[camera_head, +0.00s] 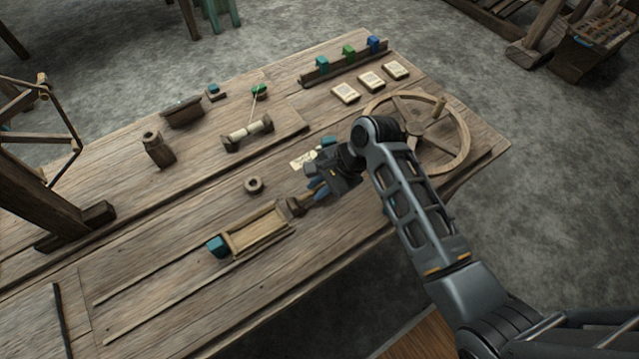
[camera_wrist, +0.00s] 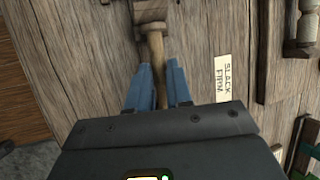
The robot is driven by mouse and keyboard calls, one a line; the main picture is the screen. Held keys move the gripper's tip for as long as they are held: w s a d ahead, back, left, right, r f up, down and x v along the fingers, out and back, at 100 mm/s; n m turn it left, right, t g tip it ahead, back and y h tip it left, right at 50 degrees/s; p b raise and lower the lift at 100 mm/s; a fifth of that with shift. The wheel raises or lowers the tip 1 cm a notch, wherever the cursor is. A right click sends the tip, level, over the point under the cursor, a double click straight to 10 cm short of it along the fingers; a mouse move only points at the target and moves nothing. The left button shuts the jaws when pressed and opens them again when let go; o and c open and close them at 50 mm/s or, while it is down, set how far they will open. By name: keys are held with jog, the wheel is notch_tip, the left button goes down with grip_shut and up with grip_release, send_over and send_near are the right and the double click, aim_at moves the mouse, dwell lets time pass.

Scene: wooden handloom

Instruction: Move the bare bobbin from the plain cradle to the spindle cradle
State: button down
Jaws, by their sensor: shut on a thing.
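My gripper (camera_head: 318,190) is shut, its blue fingers (camera_wrist: 158,85) on either side of a wooden handle (camera_wrist: 155,60). The handle runs to a brown wooden block (camera_wrist: 150,11), which in the head view (camera_head: 294,206) sits at the right end of a shallow wooden tray (camera_head: 256,234). A pale bobbin-like roll (camera_head: 247,132) lies across a dark cradle (camera_head: 232,145), with a thin line rising to a green piece (camera_head: 259,90). It also shows in the wrist view (camera_wrist: 305,25). A trough-shaped dark holder (camera_head: 183,112) looks empty. I cannot tell which holder is the plain cradle.
A teal block (camera_head: 217,246) is at the tray's left end, with long rails beyond. A wooden ring (camera_head: 254,185) lies behind the tray. A label (camera_wrist: 223,78) lies beside the gripper.

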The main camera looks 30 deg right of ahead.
jog(key=c, duration=0.9)
grip_release()
jog(key=shift+c, duration=0.2)
jog(key=p+v, duration=0.1)
jog(key=v, duration=0.7)
jog(key=shift+f, duration=0.1)
